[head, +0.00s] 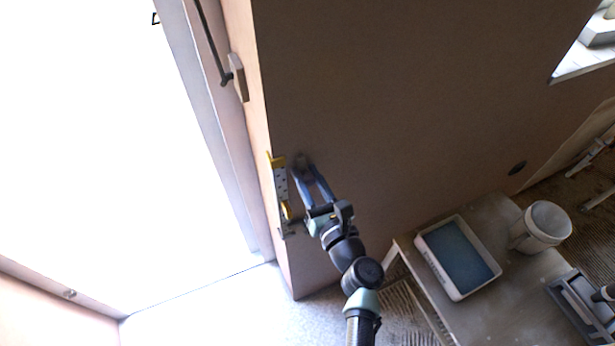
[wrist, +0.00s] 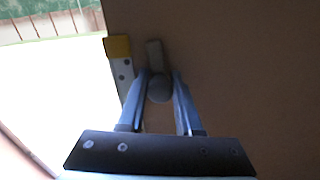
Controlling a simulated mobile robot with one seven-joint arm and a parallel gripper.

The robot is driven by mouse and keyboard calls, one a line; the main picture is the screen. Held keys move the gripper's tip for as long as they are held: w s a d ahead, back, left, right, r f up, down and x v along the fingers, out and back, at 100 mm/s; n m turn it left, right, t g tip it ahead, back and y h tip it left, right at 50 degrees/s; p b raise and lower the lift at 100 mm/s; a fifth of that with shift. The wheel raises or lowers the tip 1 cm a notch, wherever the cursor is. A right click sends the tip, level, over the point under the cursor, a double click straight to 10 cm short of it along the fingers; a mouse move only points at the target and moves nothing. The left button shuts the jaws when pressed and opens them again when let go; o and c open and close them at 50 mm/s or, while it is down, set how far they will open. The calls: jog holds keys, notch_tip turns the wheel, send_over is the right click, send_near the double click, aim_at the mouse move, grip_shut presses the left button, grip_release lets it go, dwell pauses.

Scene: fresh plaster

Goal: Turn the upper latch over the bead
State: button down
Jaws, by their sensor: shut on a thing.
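The bead is a pale perforated strip (head: 281,184) with yellow ends, upright along the wall corner. In the wrist view, its yellow upper end and pale strip (wrist: 124,76) are left of my fingers. The upper latch (wrist: 153,54) is a small grey-brown tab with a round knob, on the wall just right of the bead. The tab points roughly up, beside the bead and not across it. My gripper (wrist: 160,84) is shut on the latch, its blue-grey fingers on either side of the knob. In the head view my gripper (head: 304,170) reaches up beside the bead and largely hides the latch.
A bright opening lies left of the corner, with a block and dark rod (head: 238,78) higher on its edge. A bench (head: 405,254) at lower right bears a blue-lined tray (head: 488,292), a white bucket (head: 546,222) and tools.

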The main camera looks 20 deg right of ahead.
jog(key=n+b, duration=0.3)
jog(key=n, duration=0.1)
jog(key=shift+f, duration=0.2)
jog(key=n+b, duration=0.3)
jog(key=n, duration=0.2)
jog(key=shift+b, duration=0.3)
jog(key=n+b, duration=0.3)
jog(key=n, duration=0.1)
jog(key=shift+f, duration=0.1)
jog(key=shift+a+n+b, duration=0.1)
jog(key=shift+n+b, duration=1.2)
jog(key=shift+n, duration=0.5)
jog(key=c, duration=0.9)
grip_release()
jog(key=shift+o, duration=0.2)
jog(key=shift+r, duration=0.2)
